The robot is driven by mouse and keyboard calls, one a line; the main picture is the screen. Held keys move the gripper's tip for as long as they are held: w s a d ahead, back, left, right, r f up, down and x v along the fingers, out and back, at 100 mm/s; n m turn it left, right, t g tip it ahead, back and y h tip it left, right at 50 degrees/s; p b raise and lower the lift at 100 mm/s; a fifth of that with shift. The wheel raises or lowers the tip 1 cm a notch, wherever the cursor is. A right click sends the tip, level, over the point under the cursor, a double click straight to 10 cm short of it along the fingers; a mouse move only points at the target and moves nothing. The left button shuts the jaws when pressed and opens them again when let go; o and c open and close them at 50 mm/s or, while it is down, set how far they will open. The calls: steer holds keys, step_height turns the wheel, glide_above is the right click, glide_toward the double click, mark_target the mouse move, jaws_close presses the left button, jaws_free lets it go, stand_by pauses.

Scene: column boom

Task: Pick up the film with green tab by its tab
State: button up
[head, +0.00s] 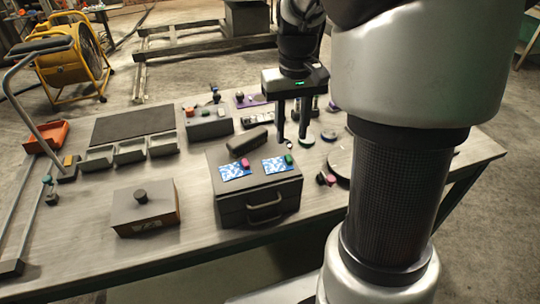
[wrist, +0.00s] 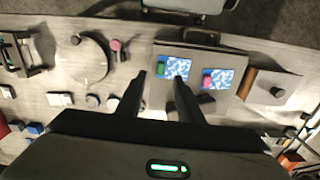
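The film with green tab (head: 276,165) lies flat on top of a dark drawer box (head: 230,188), a blue and white patterned sheet. Its green tab (head: 288,159) sits at its right edge. In the wrist view the film (wrist: 176,64) shows upside down, with the green tab (wrist: 160,72) at its left side. A similar film with a pink tab (head: 234,172) lies to its left in the head view. My gripper (head: 292,138) is open and empty, its fingers pointing down above the table. In the wrist view its fingertips (wrist: 159,77) appear either side of the green tab; their height above it is unclear.
A dark rounded block (head: 247,141) lies behind the films on the box. A lidded box with a knob (head: 145,208) stands to the left. Grey bins (head: 130,151) and a round plate (head: 341,163) are also on the table. Bare tabletop shows at front left.

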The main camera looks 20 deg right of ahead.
mark_target(289, 157)
steer(key=f, duration=0.7)
steer(key=shift+w+a+f+b, duration=0.1)
steer(key=shift+w+f+b, duration=0.1)
steer(key=shift+b, duration=0.15)
steer(key=shift+c, duration=0.3)
steer(key=shift+r, duration=0.1)
jaws_close()
